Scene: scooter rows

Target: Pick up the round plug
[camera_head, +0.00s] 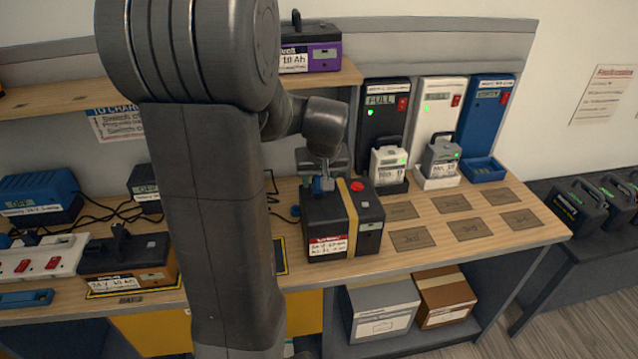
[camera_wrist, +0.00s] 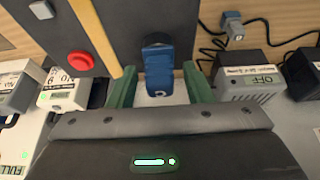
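My gripper (camera_wrist: 160,88) has its green fingers apart, one on each side of a blue plug-like piece (camera_wrist: 157,65) with a pale mark. Gaps show between the fingers and this piece. In the head view my gripper (camera_head: 322,170) is above the left part of a dark battery box (camera_head: 325,215), and the blue piece (camera_head: 323,184) shows at its top. I cannot tell whether this piece is the round plug. A small grey and blue plug (camera_wrist: 232,25) on a black cable lies to the right in the wrist view.
The box has a red button (camera_head: 356,186) and a yellow strap (camera_head: 348,205). Two smaller batteries (camera_head: 388,165) (camera_head: 440,157) stand in chargers behind right. Labelled squares (camera_head: 470,229) on the bench right are empty. Black cables and a charger (camera_wrist: 250,80) lie to the left.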

